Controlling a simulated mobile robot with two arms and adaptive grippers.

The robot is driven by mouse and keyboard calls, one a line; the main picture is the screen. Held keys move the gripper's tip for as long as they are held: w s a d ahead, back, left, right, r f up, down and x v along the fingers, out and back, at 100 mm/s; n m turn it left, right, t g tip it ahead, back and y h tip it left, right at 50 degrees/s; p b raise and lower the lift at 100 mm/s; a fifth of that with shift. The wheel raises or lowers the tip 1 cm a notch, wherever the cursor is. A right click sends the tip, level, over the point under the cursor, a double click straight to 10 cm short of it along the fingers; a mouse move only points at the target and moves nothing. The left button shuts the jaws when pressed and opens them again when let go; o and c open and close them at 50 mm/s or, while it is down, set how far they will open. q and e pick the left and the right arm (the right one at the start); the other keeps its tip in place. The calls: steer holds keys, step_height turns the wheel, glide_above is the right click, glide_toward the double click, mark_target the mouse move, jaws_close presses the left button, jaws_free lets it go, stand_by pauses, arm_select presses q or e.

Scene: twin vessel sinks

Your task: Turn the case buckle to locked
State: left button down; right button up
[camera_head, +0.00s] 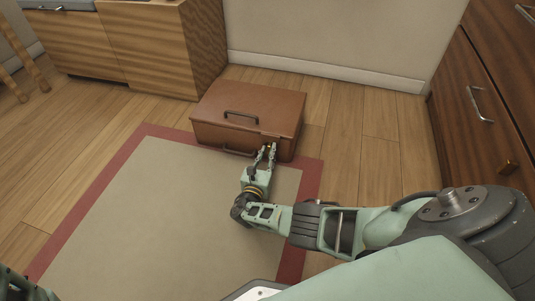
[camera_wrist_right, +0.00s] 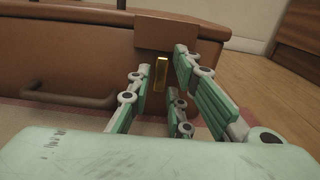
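A brown case (camera_head: 250,108) lies on the floor at the back edge of the rug, with its lid down. Its small brass buckle (camera_wrist_right: 161,74) sits upright below a brown flap (camera_wrist_right: 165,32) on the front face. My right gripper (camera_head: 268,150) reaches the case's front right side. In the right wrist view its fingers (camera_wrist_right: 165,70) are apart, one on each side of the buckle. I cannot tell whether either finger touches it. At the lower left of the head view only a dark piece shows, and my left gripper cannot be made out.
A front handle (camera_wrist_right: 70,97) is left of the buckle, and another handle (camera_head: 241,115) is on the lid. A wooden cabinet (camera_head: 150,45) stands behind left and a drawer unit (camera_head: 490,100) at right. The rug (camera_head: 150,220) is clear.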

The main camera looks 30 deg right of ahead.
steer(key=v, duration=0.7)
steer(key=shift+s+a, duration=0.15)
steer(key=shift+a, duration=0.05)
stand_by(0.6)
